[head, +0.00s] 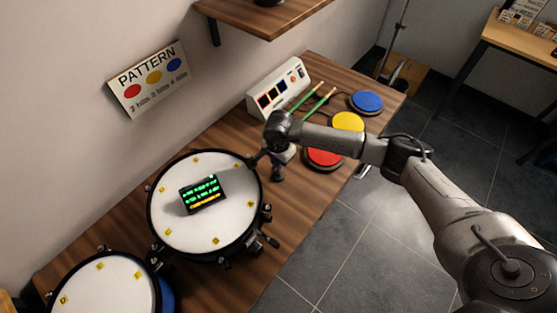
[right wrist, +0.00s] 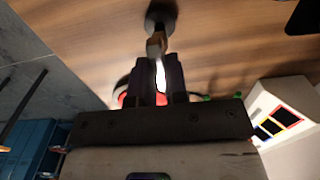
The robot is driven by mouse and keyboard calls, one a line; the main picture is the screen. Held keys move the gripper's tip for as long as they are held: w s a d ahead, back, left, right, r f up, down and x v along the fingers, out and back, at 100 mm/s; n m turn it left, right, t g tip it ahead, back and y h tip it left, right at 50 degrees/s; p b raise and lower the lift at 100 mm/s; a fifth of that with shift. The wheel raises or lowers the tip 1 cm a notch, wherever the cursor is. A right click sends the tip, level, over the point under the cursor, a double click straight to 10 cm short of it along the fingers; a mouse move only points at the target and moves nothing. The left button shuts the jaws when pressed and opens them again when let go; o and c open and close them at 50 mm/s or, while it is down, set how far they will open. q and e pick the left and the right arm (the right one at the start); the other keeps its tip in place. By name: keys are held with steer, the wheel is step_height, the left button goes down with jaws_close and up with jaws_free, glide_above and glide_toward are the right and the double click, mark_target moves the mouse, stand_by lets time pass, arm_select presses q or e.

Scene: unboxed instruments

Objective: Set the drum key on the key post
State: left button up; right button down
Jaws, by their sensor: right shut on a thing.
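My right gripper (head: 281,158) is over the wooden table, beside the large drum, with its fingers pointing down. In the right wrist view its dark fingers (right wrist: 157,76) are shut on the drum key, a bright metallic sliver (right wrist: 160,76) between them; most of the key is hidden. Just beyond the fingertips stands the small key post (right wrist: 156,44) on a dark round base (right wrist: 161,14). In the head view the dark post (head: 277,174) shows just below the gripper. I cannot tell whether key and post touch. My left gripper is in neither view.
The large drum (head: 175,225) with a small display (head: 203,194) is left of the gripper. Red (head: 324,158), yellow (head: 348,122) and blue (head: 367,102) pads, green sticks (head: 318,106) and a white console (head: 278,88) are to the right and behind. A shelf (head: 265,15) hangs above.

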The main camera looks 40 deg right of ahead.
steer(key=c, duration=1.3)
jaws_free()
steer(key=shift+o, duration=1.2)
steer(key=shift+r, duration=0.1)
step_height(320, 180, up, 14)
steer(key=p, duration=0.2)
steer(key=shift+f, duration=0.2)
